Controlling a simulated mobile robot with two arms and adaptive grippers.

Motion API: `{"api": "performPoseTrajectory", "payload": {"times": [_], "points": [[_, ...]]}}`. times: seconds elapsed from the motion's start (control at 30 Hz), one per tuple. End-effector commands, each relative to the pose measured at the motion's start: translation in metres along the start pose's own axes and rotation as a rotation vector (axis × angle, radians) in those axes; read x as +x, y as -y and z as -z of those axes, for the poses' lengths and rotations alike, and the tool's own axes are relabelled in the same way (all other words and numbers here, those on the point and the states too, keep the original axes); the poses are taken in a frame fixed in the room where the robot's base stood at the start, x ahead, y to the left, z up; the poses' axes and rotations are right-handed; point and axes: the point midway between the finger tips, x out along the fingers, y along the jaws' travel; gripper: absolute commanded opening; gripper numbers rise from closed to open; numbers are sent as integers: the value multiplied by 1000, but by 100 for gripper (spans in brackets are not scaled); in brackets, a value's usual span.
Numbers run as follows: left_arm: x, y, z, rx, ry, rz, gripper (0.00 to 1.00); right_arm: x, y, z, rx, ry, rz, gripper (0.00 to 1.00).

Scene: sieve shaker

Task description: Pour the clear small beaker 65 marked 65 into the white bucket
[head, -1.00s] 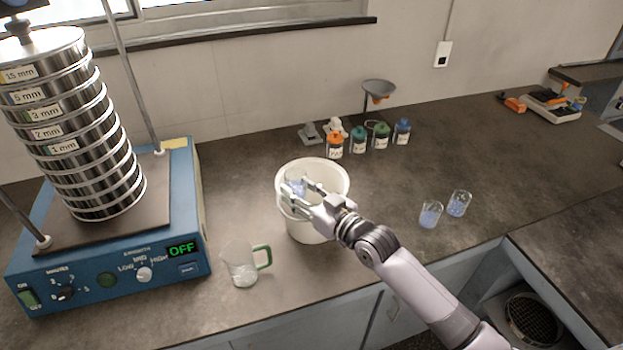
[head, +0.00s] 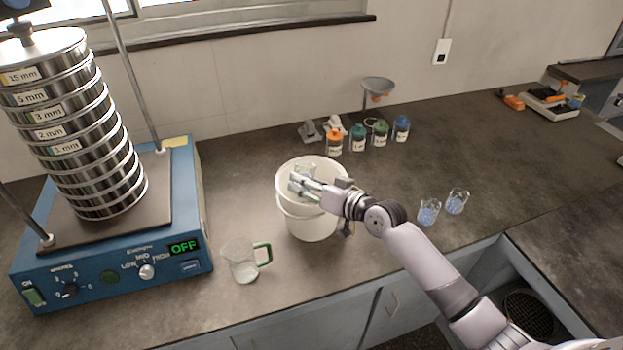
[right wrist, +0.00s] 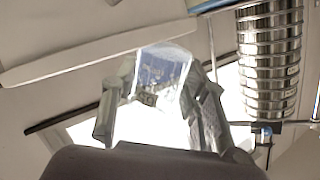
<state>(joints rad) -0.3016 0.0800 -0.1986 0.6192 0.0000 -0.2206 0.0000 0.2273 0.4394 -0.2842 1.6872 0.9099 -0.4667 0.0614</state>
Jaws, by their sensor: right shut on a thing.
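The white bucket (head: 311,224) stands on the bench in the middle of the head view. My right gripper (head: 308,187) is over the bucket's mouth, shut on a clear small beaker. In the right wrist view the beaker (right wrist: 165,72) sits between the two fingers (right wrist: 160,100), with blue material inside and a small label I cannot read clearly. In the head view the fingers hide most of the beaker, and it looks tilted. I cannot tell whether anything is falling from it. My left gripper is not in view.
A glass beaker with a green handle (head: 243,263) stands front left of the bucket. Two small beakers with blue contents (head: 429,212) (head: 456,201) stand to the right. Several capped bottles (head: 358,140) stand behind. The sieve shaker (head: 110,255) is at left, its display reading OFF.

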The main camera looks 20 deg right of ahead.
Motion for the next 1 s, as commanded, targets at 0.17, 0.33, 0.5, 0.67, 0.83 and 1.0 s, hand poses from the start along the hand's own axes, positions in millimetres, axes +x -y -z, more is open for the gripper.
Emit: {"api": "performPoseTrajectory", "payload": {"times": [0.17,0.33,0.5,0.67,0.83,1.0], "points": [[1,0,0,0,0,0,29,4,-9,1,82,33,3,11],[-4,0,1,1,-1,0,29,5,-12,5,151,60,7,11],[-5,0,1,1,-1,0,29,5,-12,4,170,69,8,11],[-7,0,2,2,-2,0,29,5,-12,6,190,78,9,11],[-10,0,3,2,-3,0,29,5,-12,7,210,85,10,11],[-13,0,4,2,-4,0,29,5,-12,9,231,94,11,11]]}}
